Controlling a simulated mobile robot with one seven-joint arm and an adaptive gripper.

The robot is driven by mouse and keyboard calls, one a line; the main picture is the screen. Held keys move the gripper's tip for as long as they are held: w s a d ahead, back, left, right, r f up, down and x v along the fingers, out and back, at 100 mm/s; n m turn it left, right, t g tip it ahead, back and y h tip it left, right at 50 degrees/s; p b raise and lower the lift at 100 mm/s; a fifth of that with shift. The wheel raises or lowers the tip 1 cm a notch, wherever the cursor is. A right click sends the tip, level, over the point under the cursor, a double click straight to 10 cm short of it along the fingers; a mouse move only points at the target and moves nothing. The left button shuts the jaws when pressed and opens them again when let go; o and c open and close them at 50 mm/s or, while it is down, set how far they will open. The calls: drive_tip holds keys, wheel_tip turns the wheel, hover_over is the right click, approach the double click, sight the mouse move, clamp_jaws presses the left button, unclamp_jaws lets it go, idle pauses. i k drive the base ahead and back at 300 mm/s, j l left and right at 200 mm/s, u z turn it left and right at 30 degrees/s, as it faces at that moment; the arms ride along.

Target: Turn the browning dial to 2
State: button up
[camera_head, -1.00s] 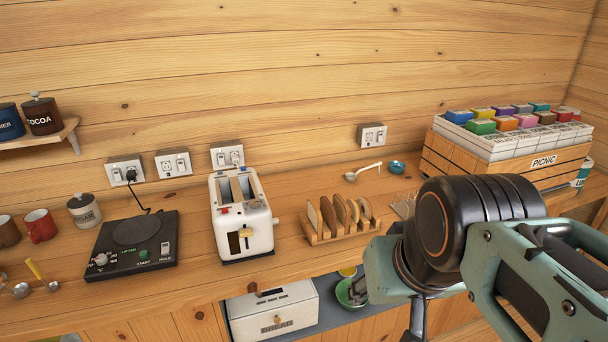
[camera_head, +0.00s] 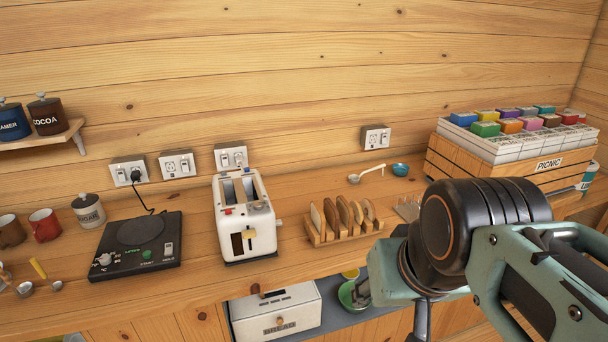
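A white toaster (camera_head: 262,236) with two slots on top stands on the wooden counter, left of the middle. A tan lever (camera_head: 248,236) sits on its front face. I cannot tell which part is the browning dial, and no numbers on the toaster are readable. My arm's black joint and teal links fill the lower right, away from the toaster. I cannot make out my gripper's fingers.
A black hot plate (camera_head: 116,262) with a knob and green button lies left of the toaster. A toast rack (camera_head: 327,238) with bread stands close on its right. A white bread box (camera_head: 301,318) is below the counter edge. A picnic crate (camera_head: 452,170) stands far right.

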sight(257, 205)
drive_tip(key=i+j, duration=0.15)
drive_tip(key=j, duration=0.15)
drive_tip(key=i+j, duration=0.15)
drive_tip(key=j, duration=0.15)
drive_tip(key=i+j, duration=0.1)
drive_tip(key=j, duration=0.2)
drive_tip(key=i+j, duration=0.1)
drive_tip(key=j, duration=0.2)
drive_tip(key=k+u, duration=0.1)
drive_tip(key=i+j+z, duration=0.2)
drive_tip(key=l, duration=0.1)
